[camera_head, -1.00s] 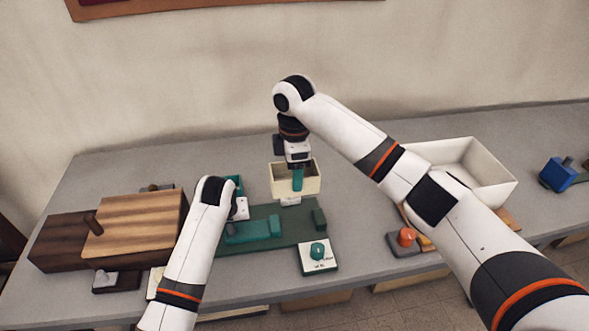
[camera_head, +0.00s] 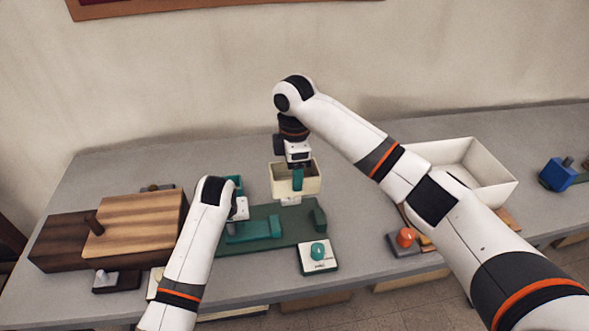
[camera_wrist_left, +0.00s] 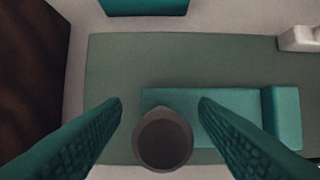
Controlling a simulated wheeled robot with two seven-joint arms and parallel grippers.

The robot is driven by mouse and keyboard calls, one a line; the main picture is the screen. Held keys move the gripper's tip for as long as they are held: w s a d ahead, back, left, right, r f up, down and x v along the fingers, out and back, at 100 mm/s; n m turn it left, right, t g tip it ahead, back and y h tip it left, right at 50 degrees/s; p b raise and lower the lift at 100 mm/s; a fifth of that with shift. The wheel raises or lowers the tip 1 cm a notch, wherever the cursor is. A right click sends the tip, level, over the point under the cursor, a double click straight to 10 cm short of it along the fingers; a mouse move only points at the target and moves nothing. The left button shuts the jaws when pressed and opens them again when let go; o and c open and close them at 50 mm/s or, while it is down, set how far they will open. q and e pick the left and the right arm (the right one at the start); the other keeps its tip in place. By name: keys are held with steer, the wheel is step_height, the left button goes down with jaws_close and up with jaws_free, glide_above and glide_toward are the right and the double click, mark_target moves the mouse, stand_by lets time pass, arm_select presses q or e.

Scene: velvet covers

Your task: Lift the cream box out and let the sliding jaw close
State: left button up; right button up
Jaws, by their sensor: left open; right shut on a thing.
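The cream box (camera_head: 308,187) is at the far side of the dark green base (camera_head: 297,234). My right gripper (camera_head: 298,181) is shut on the cream box, its teal fingers at the front wall. I cannot tell whether the box is clear of what lies under it. The teal sliding jaw (camera_head: 262,228) lies on the base and shows in the left wrist view (camera_wrist_left: 225,112). A grey round knob (camera_wrist_left: 162,140) stands at its near left. My left gripper (camera_wrist_left: 160,108) is open, with one finger on each side of the knob. Its fingertips are hidden in the head view.
A brown wooden box (camera_head: 140,225) stands close on the left. A teal button on a pad (camera_head: 318,257) is at the front. An orange button (camera_head: 406,237), a white bin (camera_head: 480,182) and a blue block (camera_head: 557,174) are on the right.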

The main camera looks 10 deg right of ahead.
arm_select(q)
steer(key=shift+r+p, duration=4.6)
steer(key=shift+p, duration=0.4)
steer(key=shift+f, duration=0.1)
